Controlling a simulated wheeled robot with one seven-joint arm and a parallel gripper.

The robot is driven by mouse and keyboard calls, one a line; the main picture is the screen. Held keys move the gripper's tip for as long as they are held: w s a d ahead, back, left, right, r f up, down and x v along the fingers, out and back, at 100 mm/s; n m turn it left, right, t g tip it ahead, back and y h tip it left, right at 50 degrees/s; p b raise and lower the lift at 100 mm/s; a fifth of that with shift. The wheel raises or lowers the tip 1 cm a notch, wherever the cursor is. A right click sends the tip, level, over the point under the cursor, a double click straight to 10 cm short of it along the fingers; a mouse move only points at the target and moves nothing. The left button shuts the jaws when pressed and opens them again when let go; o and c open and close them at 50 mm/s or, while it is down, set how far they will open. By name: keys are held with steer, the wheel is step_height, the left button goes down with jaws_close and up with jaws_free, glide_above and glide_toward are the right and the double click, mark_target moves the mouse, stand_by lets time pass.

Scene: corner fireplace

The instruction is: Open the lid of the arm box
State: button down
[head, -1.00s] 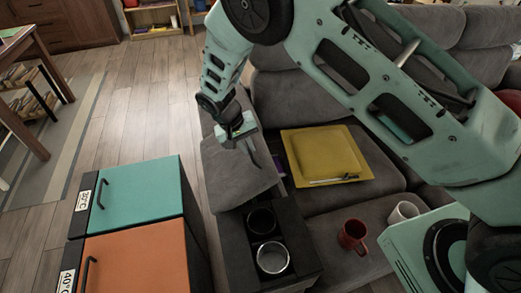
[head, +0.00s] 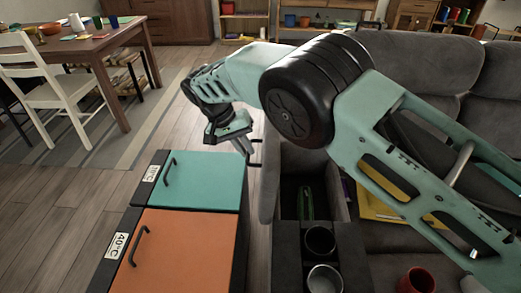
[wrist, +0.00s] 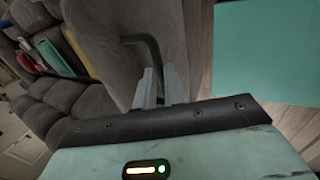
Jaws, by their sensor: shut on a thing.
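The arm box (head: 290,165) is part of the grey sofa and stands open, its dark inside showing. Its grey padded lid (head: 268,185) stands swung up along the left side of the opening. My gripper (head: 250,158) is left of the lid, at its black bar handle. In the wrist view my gripper's fingers (wrist: 154,92) are shut on the black handle (wrist: 146,42), against the grey lid (wrist: 115,55). A green object (head: 305,203) lies inside the box. My arm hides part of the box's far end.
A cabinet with a teal door (head: 205,180) and an orange door (head: 180,250) stands close left of the lid. Two cup holders (head: 320,240) are in front of the opening. A red mug (head: 416,280) and a yellow item (head: 375,205) are on the sofa.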

steer(key=shift+s+a+f+b, duration=0.15)
steer(key=shift+a+f+b, duration=0.65)
steer(key=shift+a+f, duration=0.55)
steer(key=shift+s+f, duration=0.1)
steer(key=c, duration=1.5)
jaws_free()
steer(key=shift+a+f, duration=0.1)
steer(key=shift+a, duration=0.05)
steer(key=shift+w+r, duration=0.25)
steer(key=shift+r, duration=0.15)
step_height(320, 180, up, 10)
steer(key=shift+f, duration=0.1)
